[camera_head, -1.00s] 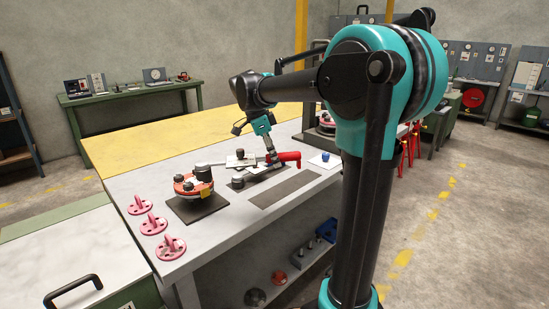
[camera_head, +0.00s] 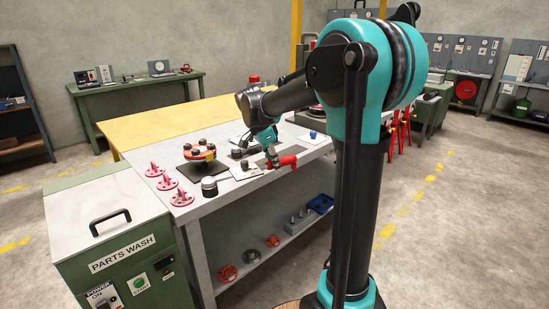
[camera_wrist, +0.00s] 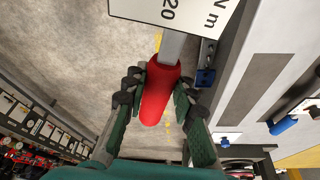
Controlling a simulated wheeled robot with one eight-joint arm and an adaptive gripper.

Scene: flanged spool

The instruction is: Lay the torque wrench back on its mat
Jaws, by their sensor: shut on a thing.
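My gripper (camera_head: 271,148) is shut on the red handle of the torque wrench (camera_head: 284,162). In the wrist view the fingers of my gripper (camera_wrist: 157,91) close on both sides of the red grip (camera_wrist: 158,95), with the grey shaft running up beyond it. A white card reading "20 N m" (camera_wrist: 172,10) shows beside the shaft. The handle appears over the floor, beyond the bench's front edge. A dark rectangular mat (camera_wrist: 256,85) lies bare on the bench, to the right of the handle. The wrench's far end is outside the wrist view.
The orange flanged spool (camera_head: 198,153) sits on a dark pad (camera_head: 203,168) at the bench's left. Several pink stands (camera_head: 163,183) line the left edge. A blue-topped item (camera_head: 313,135) stands farther right. The green parts-wash cabinet (camera_head: 130,250) adjoins the bench.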

